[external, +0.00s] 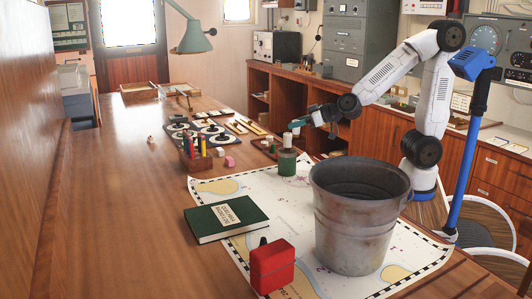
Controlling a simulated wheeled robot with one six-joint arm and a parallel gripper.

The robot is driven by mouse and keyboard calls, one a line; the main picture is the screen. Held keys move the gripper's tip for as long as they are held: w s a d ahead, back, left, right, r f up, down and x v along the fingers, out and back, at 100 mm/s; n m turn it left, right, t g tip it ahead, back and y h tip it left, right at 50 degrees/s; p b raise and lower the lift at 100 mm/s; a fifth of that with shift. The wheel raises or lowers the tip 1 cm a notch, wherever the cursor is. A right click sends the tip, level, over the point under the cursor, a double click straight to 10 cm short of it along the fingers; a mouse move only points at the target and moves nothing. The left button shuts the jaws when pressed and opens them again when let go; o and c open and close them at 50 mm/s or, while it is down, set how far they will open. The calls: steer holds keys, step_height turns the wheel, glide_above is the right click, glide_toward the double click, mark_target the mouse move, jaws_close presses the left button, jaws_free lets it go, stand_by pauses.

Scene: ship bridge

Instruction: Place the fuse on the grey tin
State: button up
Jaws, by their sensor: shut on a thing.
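My gripper (297,125) is above the chart on the table, its jaws pointing left. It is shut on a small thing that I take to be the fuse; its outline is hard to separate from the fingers. A small pale upright piece (287,140) shows just below the fingertips, above a short green-grey cylinder (287,165) on the chart. I cannot tell whether the pale piece touches the cylinder or is part of what I hold. No other small tin is clear, so this cylinder may be the grey tin.
A large grey metal bucket (358,222) stands on the chart (250,185), near my arm. A green book (226,217) and a red box (272,267) lie nearer the camera. A pen holder (195,160) and small blocks (229,162) are to the left.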

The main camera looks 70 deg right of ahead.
steer(key=s+a+r+n+g+y, duration=0.3)
steer(key=s+a+n+g+y, duration=0.4)
steer(key=a, duration=0.6)
steer(key=s+a+r+n+g+y, duration=0.35)
steer(key=s+a+n+y, duration=0.35)
steer(key=s+a, duration=0.4)
steer(key=shift+n+g+h, duration=0.25)
steer(key=shift+n+h, duration=0.25)
steer(key=shift+n, duration=0.2)
steer(key=f, duration=0.2)
steer(key=a+f, duration=0.1)
steer(key=f, duration=0.2)
steer(key=w+a+f, duration=0.1)
steer(key=f, duration=0.2)
steer(key=shift+f, duration=0.35)
steer(key=shift+f, duration=0.1)
steer(key=o, duration=1)
steer(key=shift+f, duration=0.1)
